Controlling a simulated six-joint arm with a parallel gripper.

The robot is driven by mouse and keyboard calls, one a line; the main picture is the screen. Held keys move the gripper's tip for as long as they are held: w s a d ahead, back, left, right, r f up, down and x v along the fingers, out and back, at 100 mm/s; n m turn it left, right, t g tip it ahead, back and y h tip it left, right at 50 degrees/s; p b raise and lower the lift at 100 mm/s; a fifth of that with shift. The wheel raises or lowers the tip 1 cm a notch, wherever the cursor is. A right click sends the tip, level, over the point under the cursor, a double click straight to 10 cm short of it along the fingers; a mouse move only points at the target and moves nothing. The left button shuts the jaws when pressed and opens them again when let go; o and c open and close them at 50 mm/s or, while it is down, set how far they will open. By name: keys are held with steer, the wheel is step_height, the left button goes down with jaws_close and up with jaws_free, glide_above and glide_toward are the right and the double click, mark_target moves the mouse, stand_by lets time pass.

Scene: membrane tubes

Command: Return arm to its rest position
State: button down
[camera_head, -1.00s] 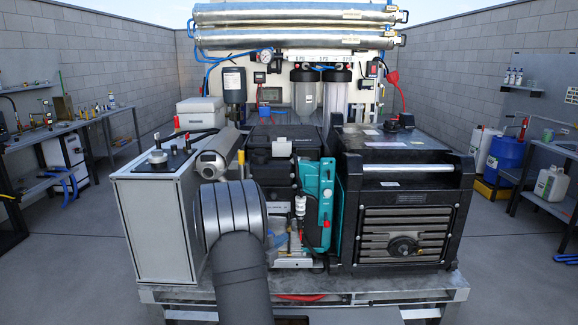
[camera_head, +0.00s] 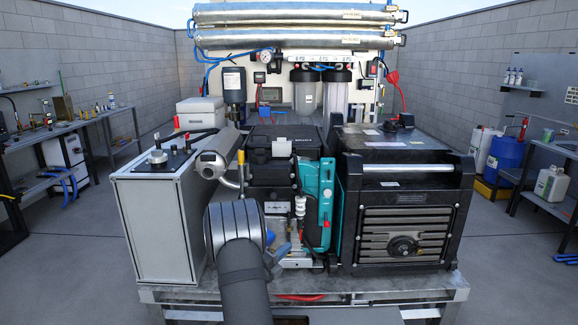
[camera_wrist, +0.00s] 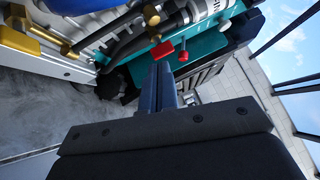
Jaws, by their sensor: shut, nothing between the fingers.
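My arm shows in the head view, reaching up from the bottom edge in front of the machine cart. My gripper (camera_wrist: 164,68) shows in the wrist view with its two fingers together and nothing between them. In the head view the gripper is mostly hidden behind my own wrist; only a small blue-grey part shows to its right. Beyond the fingertips in the wrist view are a red knob (camera_wrist: 183,56), a teal panel (camera_wrist: 205,45) and brass fittings (camera_wrist: 150,14). I cannot tell the exact gap, but the fingers hold none of these.
The cart carries a grey control box (camera_head: 160,225), a teal-sided pump unit (camera_head: 318,205) and a black generator (camera_head: 405,210). Silver membrane tubes (camera_head: 295,14) lie across the top. Workbenches stand left (camera_head: 75,125) and right (camera_head: 555,150). Open floor (camera_head: 75,260) lies left of the cart.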

steer(key=s+a+f, duration=0.2)
steer(key=s+a, duration=0.1)
steer(key=s, duration=0.2)
steer(key=s+a+f, duration=0.2)
steer(key=s+a, duration=0.1)
steer(key=s, duration=0.3)
steer(key=shift+s+f+m, duration=0.25)
steer(key=shift+m, duration=0.15)
steer(key=w+d+r+n, duration=0.1)
steer(key=w+d+r, duration=0.2)
steer(key=w, duration=0.4)
steer(key=w+d+r+n+g+y, duration=0.1)
steer(key=w+d+r, duration=0.2)
steer(key=w, duration=0.3)
steer(key=shift+w+r+y, duration=0.2)
steer(key=shift+w+y, duration=0.1)
steer(key=shift+w, duration=0.1)
